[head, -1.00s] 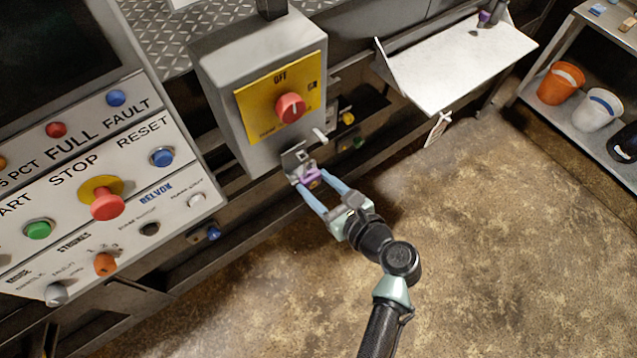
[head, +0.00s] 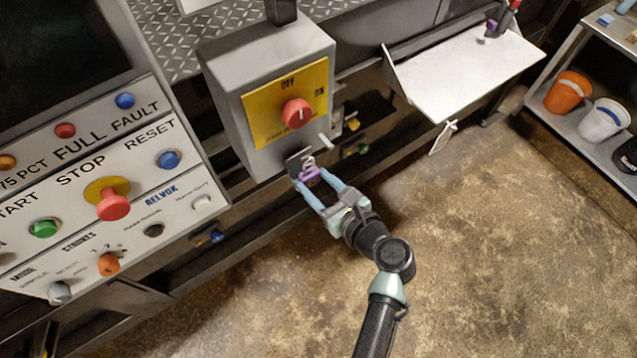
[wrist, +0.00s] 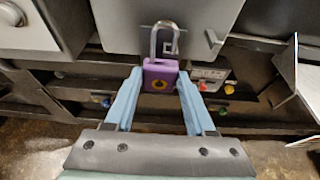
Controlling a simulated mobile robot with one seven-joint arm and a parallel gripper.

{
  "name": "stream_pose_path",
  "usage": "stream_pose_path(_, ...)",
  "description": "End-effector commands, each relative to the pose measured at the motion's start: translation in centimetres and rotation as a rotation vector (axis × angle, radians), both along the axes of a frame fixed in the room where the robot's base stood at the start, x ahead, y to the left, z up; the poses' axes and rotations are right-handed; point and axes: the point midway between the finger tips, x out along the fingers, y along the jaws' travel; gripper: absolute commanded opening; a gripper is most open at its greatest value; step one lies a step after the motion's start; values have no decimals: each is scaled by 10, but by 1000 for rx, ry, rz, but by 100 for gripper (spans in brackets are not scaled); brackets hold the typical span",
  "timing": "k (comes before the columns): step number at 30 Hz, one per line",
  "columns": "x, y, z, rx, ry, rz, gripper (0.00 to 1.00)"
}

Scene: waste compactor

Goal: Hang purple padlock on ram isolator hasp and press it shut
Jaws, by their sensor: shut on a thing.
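The purple padlock (head: 310,175) is upright between the fingertips of my gripper (head: 313,178), which is shut on its body. In the wrist view, the padlock (wrist: 160,76) has its grey shackle (wrist: 164,38) pointing up, with a dark round keyhole mark on its face. The ram isolator is a grey box (head: 236,92) with a yellow plate and a red knob (head: 297,113). Its hasp (head: 296,160) is a small metal plate at the box's lower edge, directly at the shackle. I cannot tell whether the shackle passes through the hasp's hole or is closed.
A control panel (head: 150,195) with coloured buttons and a red stop button (head: 113,206) stands left. A small lever (head: 326,141) sticks out beside the hasp. A white shelf (head: 460,75) is at the upper right, with a tag hanging below.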

Motion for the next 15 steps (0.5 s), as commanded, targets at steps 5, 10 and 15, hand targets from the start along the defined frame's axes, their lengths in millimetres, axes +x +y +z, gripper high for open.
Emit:
stream_pose_path(5, 3, 2, 0, 1, -1, 0, 10)
stream_pose_path(10, 6, 5, 0, 1, -1, 1, 10)
stream_pose_path(15, 9, 7, 0, 0, -1, 1, 10)
